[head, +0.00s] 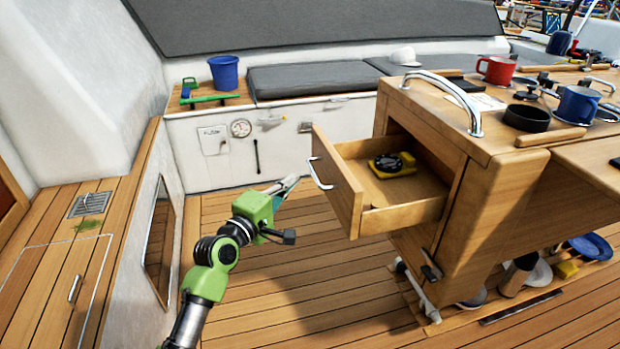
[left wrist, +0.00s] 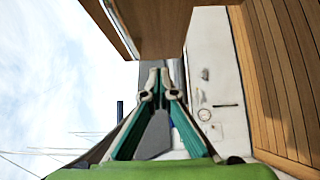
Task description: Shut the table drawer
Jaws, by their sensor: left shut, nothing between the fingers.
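The table drawer (head: 345,190) is pulled well out of the wooden table (head: 480,190) in the head view. Its front has a metal bar handle (head: 319,173) facing left. A black and yellow item (head: 394,164) lies inside the drawer. My left gripper (head: 293,182) is shut and empty, just left of the drawer front and a little below the handle. In the left wrist view the shut fingers (left wrist: 160,85) point toward the cockpit's far side, with a wooden panel (left wrist: 150,30) close above them. I cannot tell whether they touch it. My right gripper is not in view.
The tabletop holds a red mug (head: 496,70), a blue mug (head: 577,105), a black bowl (head: 526,118) and a metal grab rail (head: 450,95). A blue bucket (head: 224,72) stands on the back-left bench. The floor (head: 300,280) around the arm is clear.

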